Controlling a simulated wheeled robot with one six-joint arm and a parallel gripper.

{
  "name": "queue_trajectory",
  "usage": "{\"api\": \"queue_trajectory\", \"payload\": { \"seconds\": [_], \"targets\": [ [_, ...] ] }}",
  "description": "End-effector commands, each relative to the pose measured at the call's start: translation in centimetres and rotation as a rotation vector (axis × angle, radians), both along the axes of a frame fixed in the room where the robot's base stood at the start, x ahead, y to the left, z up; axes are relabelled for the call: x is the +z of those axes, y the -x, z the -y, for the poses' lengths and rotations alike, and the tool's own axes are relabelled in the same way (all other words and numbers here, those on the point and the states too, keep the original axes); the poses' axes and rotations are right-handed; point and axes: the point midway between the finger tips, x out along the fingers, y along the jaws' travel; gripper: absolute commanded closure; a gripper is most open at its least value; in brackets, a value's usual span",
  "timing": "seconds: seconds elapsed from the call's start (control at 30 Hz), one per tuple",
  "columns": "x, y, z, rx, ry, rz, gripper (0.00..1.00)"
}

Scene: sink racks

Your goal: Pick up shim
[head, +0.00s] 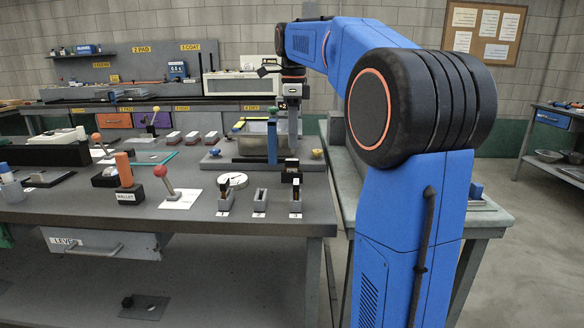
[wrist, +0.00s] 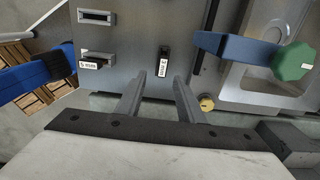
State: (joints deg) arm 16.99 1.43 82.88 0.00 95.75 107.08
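Two small black pieces with white labels show in the wrist view. One piece (wrist: 163,62) stands upright in the picture on a grey metal plate, just beyond and between my fingertips. The other piece (wrist: 97,57) sits at a slot to the left. The label print is too small to read surely, so I cannot tell which is the shim. My gripper (wrist: 160,84) is open, its two grey fingers apart with nothing between them. In the head view my gripper (head: 293,128) points down over the bench's right end, its fingertips partly hidden.
An empty slot (wrist: 97,17) is at the plate's upper left. A blue bar (wrist: 235,47) with a green knob (wrist: 293,62) and a yellow knob (wrist: 207,104) lie right of my fingers. A dial gauge (head: 232,180) and small grey holders (head: 260,204) stand near the bench's front edge.

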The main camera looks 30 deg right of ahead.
Motion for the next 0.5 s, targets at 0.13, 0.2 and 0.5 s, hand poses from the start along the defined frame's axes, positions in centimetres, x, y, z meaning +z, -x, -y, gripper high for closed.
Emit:
{"api": "queue_trajectory", "payload": {
  "seconds": [0.13, 0.2, 0.5],
  "targets": [
    [-1.4, 0.0, 0.0, 0.000, 0.000, 0.000, 0.66],
    [-1.7, 0.0, 0.0, 0.000, 0.001, 0.001, 0.66],
    [-4.8, -0.6, 0.0, 0.001, -0.001, -0.001, 0.66]
  ]
}}
